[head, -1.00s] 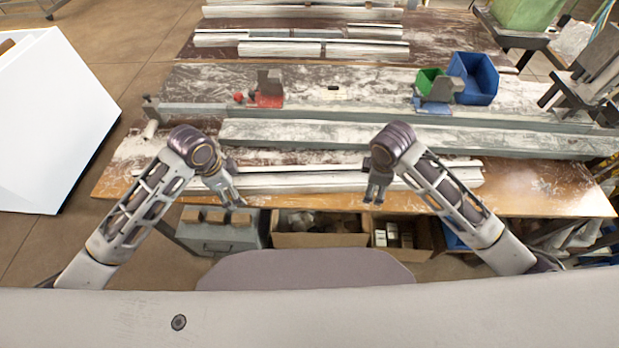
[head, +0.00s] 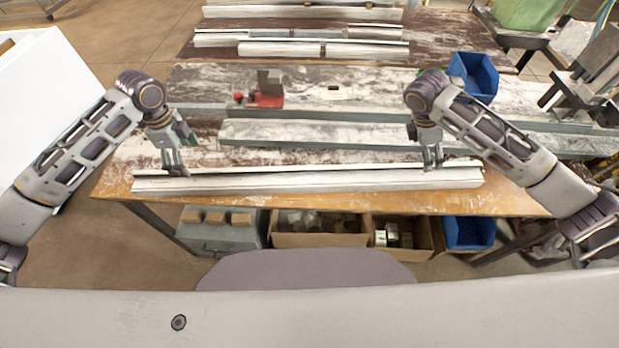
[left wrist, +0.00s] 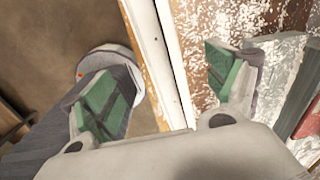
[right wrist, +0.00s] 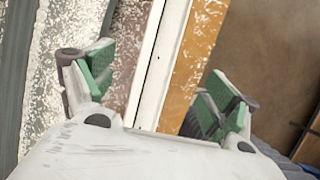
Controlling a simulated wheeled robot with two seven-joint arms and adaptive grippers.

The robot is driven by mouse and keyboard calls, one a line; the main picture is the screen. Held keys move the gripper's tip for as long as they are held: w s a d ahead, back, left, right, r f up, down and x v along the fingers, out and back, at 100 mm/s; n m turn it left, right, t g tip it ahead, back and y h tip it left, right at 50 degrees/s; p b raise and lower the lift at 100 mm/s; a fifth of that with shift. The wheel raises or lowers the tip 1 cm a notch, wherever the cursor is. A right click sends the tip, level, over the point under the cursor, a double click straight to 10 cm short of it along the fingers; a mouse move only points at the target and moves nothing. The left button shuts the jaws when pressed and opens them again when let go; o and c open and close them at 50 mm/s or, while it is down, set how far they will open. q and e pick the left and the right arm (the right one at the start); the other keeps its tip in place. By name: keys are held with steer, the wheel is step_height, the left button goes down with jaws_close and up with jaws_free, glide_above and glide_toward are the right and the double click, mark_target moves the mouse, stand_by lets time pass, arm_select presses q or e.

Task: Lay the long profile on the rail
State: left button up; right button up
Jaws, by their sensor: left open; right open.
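The long profile (head: 310,182) is a pale, white-grey bar lying along the front edge of the workbench. My left gripper (head: 175,168) is open at its left end, and my right gripper (head: 432,162) is open near its right end. In the left wrist view the profile (left wrist: 162,60) passes between the green-padded fingers (left wrist: 168,92). In the right wrist view it (right wrist: 160,65) also runs between the open fingers (right wrist: 155,88). I see no finger pressed on it. Behind it lies a long grey rail-like bar (head: 330,133), its right part partly covered by my right arm.
A red clamp (head: 266,99) stands on the bench behind the grey bar. A blue bin (head: 474,76) is at the back right. More profiles (head: 320,49) lie on a farther table. Boxes (head: 318,238) sit under the bench. A white panel (head: 40,85) stands at the left.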

mark_target(200, 180)
steer(key=shift+d+f, duration=0.1)
steer(key=shift+d, duration=0.05)
stand_by(0.3)
arm_select(q)
steer(key=shift+f, duration=6.85)
arm_select(e)
steer(key=shift+x, duration=6.75)
arm_select(q)
steer(key=shift+c, duration=0.3)
arm_select(e)
steer(key=shift+c, duration=0.3)
arm_select(q)
steer(key=c, duration=1.9)
arm_select(e)
steer(key=c, duration=1.9)
arm_select(q)
jaws_close()
arm_select(e)
jaws_close()
arm_select(q)
steer(key=shift+w+r, duration=0.1)
